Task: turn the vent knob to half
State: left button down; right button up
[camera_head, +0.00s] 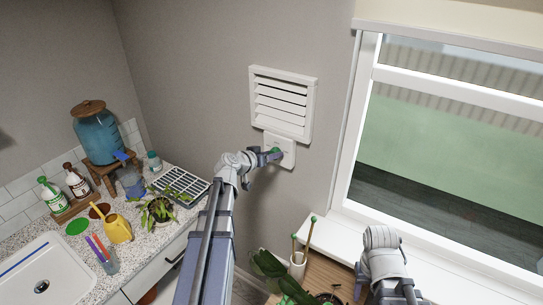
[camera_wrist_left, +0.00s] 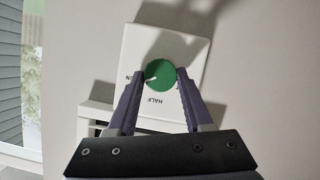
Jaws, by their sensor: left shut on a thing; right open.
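The vent knob (camera_wrist_left: 160,76) is a round green dial on a white plate (camera_wrist_left: 190,48), fixed to the wall under the white slatted vent (camera_head: 283,103). In the left wrist view its white mark points left and slightly down, toward a label at the plate's left edge that is partly hidden by a finger. The word HALF reads upside down below the knob. My left gripper (camera_head: 270,156) is shut on the knob, one finger on each side; it also shows in the left wrist view (camera_wrist_left: 160,73). My right gripper (camera_head: 408,291) is low in the head view, partly cut off, away from the knob.
A window (camera_head: 455,150) with a white sill is at the right. The counter at the left holds a blue dispenser (camera_head: 96,135), bottles, a seed tray (camera_head: 181,184), a plant and a yellow watering can (camera_head: 117,228). Plants stand below the sill.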

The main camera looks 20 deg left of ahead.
pick_arm(q)
jog(key=shift+a+f+n+t+h+b, duration=0.15)
jog(key=shift+n+h+b, duration=0.75)
jog(key=shift+n, duration=0.45)
jog(key=shift+a+f+n+t+h+b, duration=0.1)
jog(key=shift+n+h+b, duration=0.75)
jog(key=shift+n, duration=0.55)
jog(key=shift+a+f+n+t+h+b, duration=0.15)
jog(key=shift+n+h+b, duration=0.75)
jog(key=shift+n, duration=0.45)
jog(key=shift+c, duration=1.5)
grip_release()
jog(key=shift+r, duration=0.1)
jog(key=v, duration=0.7)
jog(key=shift+s, duration=0.35)
